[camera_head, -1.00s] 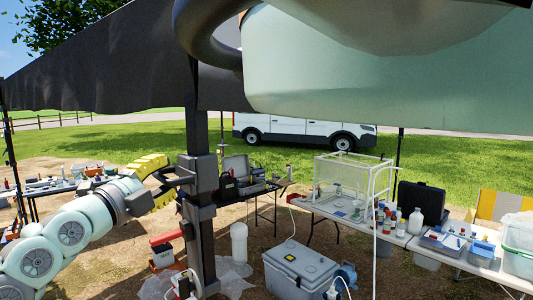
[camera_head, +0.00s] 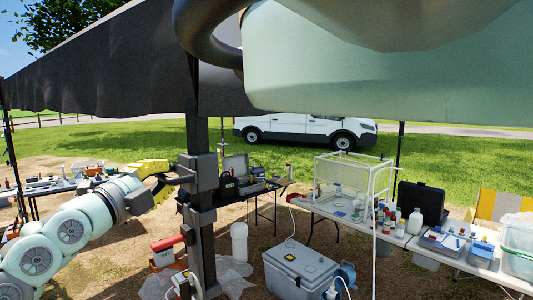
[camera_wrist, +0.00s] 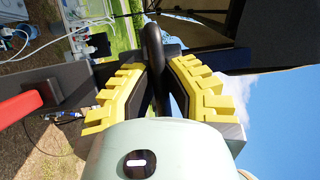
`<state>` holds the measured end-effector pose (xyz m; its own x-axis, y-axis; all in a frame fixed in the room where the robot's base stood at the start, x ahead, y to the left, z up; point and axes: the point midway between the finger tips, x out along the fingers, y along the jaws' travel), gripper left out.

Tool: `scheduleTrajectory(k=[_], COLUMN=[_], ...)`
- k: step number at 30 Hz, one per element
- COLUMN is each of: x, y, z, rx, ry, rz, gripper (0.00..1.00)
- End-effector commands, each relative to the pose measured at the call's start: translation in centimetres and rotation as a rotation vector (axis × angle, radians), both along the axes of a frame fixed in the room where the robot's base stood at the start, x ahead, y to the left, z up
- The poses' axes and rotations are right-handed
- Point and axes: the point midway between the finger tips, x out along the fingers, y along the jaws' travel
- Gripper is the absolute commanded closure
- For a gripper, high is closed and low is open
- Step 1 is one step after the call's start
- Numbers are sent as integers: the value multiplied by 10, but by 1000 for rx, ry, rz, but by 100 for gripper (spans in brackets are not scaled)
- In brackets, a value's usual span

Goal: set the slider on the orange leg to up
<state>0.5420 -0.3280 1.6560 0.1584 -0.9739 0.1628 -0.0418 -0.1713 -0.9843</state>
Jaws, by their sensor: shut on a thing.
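A dark grey canopy leg (camera_head: 206,250) stands upright left of centre in the head view; I see no orange on its visible faces. A dark collar-like slider (camera_head: 200,172) sits around it at mid height, with a black handle (camera_head: 181,180) sticking out to the left. My gripper (camera_head: 171,179), with yellow ribbed fingers, reaches in from the left and is shut on this handle. In the wrist view, the black handle (camera_wrist: 152,45) runs between the fingertips (camera_wrist: 154,66). The fingers hide part of it.
A grey cooler (camera_head: 292,270) stands on the ground to the right. Tables with cases, bottles and a clear enclosure (camera_head: 345,178) stand behind. A white van (camera_head: 305,130) is parked beyond. Black canopy cloth (camera_head: 100,75) hangs above.

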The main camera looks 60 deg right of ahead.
Motion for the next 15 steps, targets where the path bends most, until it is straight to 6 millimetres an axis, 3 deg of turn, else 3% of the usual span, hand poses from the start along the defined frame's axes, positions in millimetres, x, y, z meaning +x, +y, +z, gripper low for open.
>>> scheduleTrajectory(k=[1, 4, 15], x=[0, 1, 2], y=[0, 0, 0], z=[15, 27, 30], rx=[-5, -5, -13], ry=[-3, -4, -4], rz=[2, 5, 6], gripper=[100, 100, 100])
